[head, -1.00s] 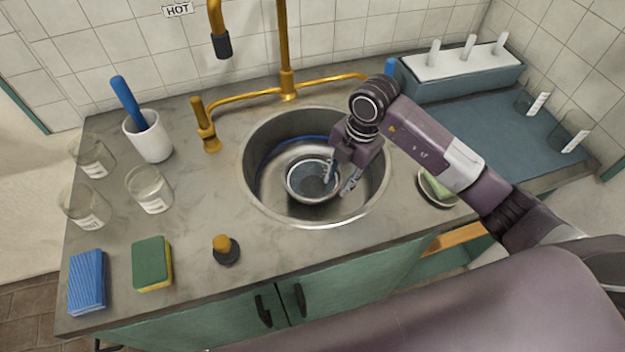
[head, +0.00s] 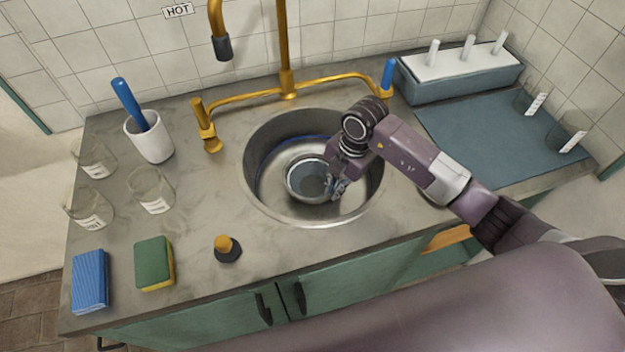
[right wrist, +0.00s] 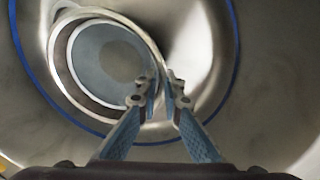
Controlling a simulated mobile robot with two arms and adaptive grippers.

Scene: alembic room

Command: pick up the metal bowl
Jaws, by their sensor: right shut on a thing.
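The metal bowl (head: 297,181) is a small round shiny bowl inside the round sink basin (head: 262,200). It appears upright with a bluish-grey inside. In the right wrist view the bowl (right wrist: 68,62) fills the upper left. My right gripper (head: 339,187) reaches down into the sink at the bowl's right side. In the right wrist view the fingers of the right gripper (right wrist: 161,88) are close together on the bowl's rim, one on each side of it. I cannot tell whether the bowl rests on the sink floor. My left gripper is not in view.
A brass faucet (head: 285,75) rises behind the sink. Left of the sink stand a white cup (head: 150,140) with a blue-handled tool, several glass beakers, sponges (head: 153,263) and a dark stopper (head: 228,250). A white-topped rack (head: 460,72) and a blue mat (head: 500,135) lie right.

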